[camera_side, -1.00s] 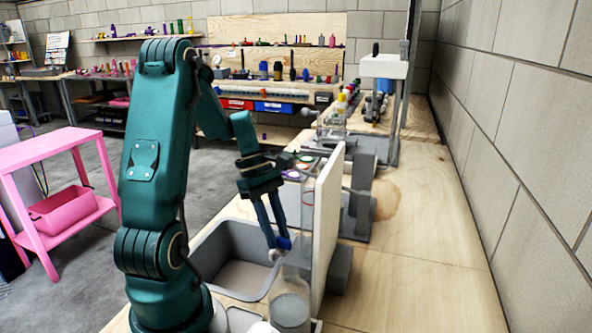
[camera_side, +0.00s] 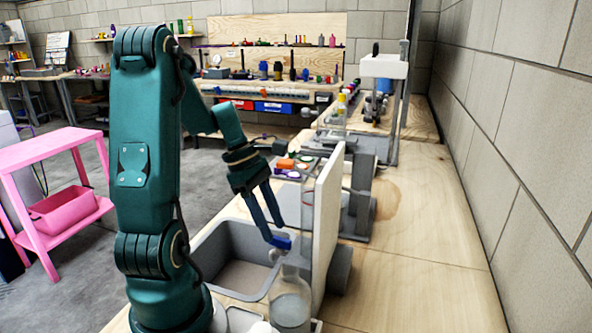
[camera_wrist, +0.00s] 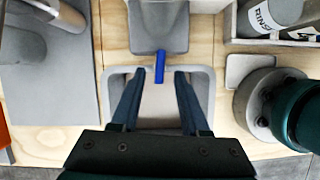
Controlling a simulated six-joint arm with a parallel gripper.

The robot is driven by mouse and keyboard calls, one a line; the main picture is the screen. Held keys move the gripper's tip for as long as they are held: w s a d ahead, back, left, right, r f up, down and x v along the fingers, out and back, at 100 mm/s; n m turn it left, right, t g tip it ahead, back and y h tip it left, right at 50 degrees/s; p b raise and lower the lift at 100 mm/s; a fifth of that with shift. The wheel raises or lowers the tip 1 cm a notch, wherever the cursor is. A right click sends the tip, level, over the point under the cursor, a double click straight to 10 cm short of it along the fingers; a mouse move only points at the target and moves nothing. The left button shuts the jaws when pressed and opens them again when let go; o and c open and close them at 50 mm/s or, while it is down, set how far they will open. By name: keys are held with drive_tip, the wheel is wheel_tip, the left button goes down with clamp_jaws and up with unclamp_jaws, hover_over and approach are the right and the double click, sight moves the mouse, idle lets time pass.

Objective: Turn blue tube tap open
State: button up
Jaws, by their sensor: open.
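The blue tap handle (camera_side: 281,242) sits on a tube on the face of the upright white panel (camera_side: 327,222), above the grey basin (camera_side: 205,262). In the wrist view the blue handle (camera_wrist: 160,66) is a short bar lying in line with the picture's vertical, just beyond the fingertips. My gripper (camera_side: 275,231) points down beside the handle in the side view, with its fingertips very near it. In the wrist view my gripper (camera_wrist: 160,72) has its two dark fingers apart, one to each side of the handle's line. Nothing is held. Contact with the handle cannot be told.
A clear bottle (camera_side: 290,300) stands close below the tap at the front. A grey bottle (camera_wrist: 275,12) lies or stands in a tray at upper right in the wrist view.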

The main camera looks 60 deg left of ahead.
sight(280, 242)
drive_tip(key=shift+x, duration=1.15)
clamp_jaws()
drive_tip(key=shift+n+t, duration=0.3)
drive_tip(key=shift+n, duration=0.4)
unclamp_jaws()
